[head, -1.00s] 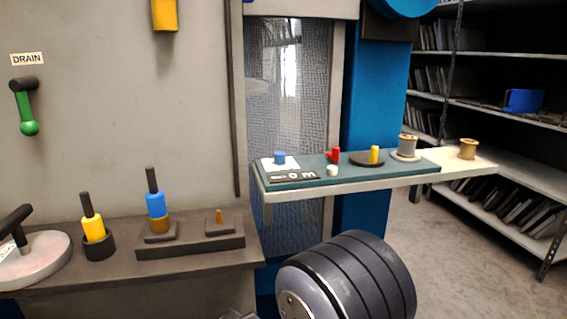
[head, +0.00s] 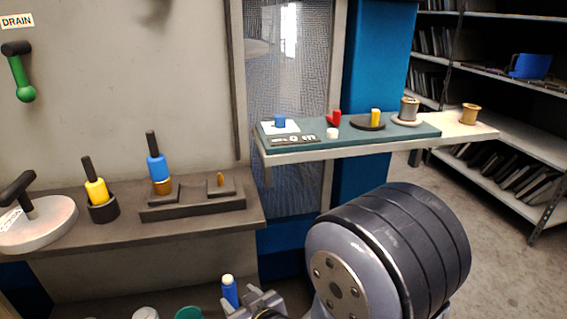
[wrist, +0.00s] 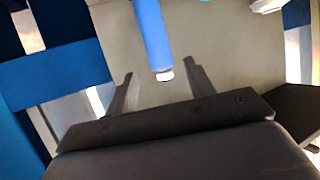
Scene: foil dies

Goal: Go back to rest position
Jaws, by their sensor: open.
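My gripper (head: 262,303) shows at the bottom edge of the head view, partly cut off, beside the dark ridged part of my arm. In the wrist view its two thin fingers (wrist: 159,74) are spread wide with nothing gripped. A blue cylinder with a white end (head: 229,290) is just left of my gripper in the head view. A blue cylinder with a white end (wrist: 151,38) also shows in the wrist view, between and beyond the fingertips, apart from both.
A dark ledge (head: 112,232) at left holds yellow and blue handled pieces. A green board (head: 300,147) with small items juts out at right. A green lever (head: 24,82) hangs on the wall. Shelving (head: 508,88) stands far right. Round tops (head: 188,314) show at the bottom.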

